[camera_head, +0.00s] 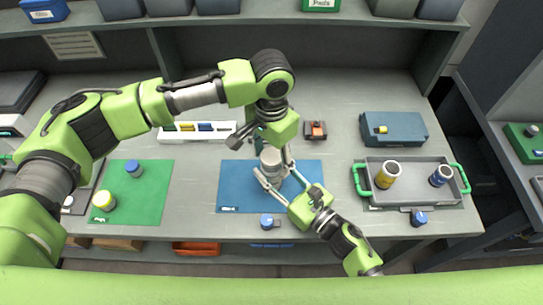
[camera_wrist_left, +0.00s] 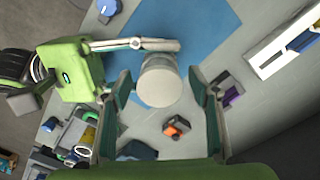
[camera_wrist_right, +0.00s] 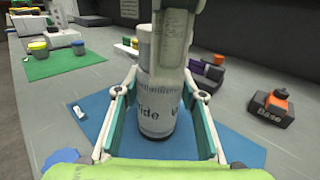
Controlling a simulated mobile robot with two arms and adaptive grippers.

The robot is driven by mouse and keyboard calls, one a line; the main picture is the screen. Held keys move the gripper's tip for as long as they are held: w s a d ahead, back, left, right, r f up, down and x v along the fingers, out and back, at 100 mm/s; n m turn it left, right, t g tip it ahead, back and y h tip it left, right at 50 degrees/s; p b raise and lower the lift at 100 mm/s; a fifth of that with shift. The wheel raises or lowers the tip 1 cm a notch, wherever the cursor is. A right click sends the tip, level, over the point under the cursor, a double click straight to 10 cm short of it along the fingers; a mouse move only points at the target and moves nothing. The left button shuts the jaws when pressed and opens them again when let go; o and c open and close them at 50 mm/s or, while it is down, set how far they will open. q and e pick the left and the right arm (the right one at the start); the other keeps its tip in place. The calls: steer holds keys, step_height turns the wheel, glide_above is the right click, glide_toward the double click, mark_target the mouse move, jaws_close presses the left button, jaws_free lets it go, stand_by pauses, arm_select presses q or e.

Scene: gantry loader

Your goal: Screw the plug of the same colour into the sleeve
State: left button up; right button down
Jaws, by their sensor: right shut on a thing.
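A whitish cylinder (camera_head: 271,172) stands upright on the blue mat (camera_head: 306,175). Its lettering and dark base band show in the right wrist view (camera_wrist_right: 158,118). My right gripper (camera_head: 272,183) is shut on its side. My left gripper (camera_head: 263,150) is just above and behind it, open, with gaps beside the cylinder's pale top (camera_wrist_left: 160,82) in the left wrist view. A yellow-rimmed sleeve (camera_head: 388,175) and a blue-rimmed sleeve (camera_head: 439,176) stand in the grey tray (camera_head: 412,189). Blue knobs lie at the front edge (camera_head: 266,220) and below the tray (camera_head: 418,217). A yellow piece (camera_head: 380,130) is on the blue box.
A green mat (camera_head: 140,205) at left holds a blue-lidded jar (camera_head: 134,168) and a yellow-lidded jar (camera_head: 104,200). A white rack (camera_head: 171,137) with coloured blocks and a dark block with an orange top (camera_head: 316,130) stand behind. The blue box (camera_head: 405,122) is behind the tray.

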arm_select(q)
steer(key=shift+r, duration=0.1)
step_height(320, 180, up, 12)
stand_by(0.5)
arm_select(e)
steer(key=c, duration=1.2)
jaws_free()
steer(key=shift+c, duration=0.2)
steer(key=v, duration=1.2)
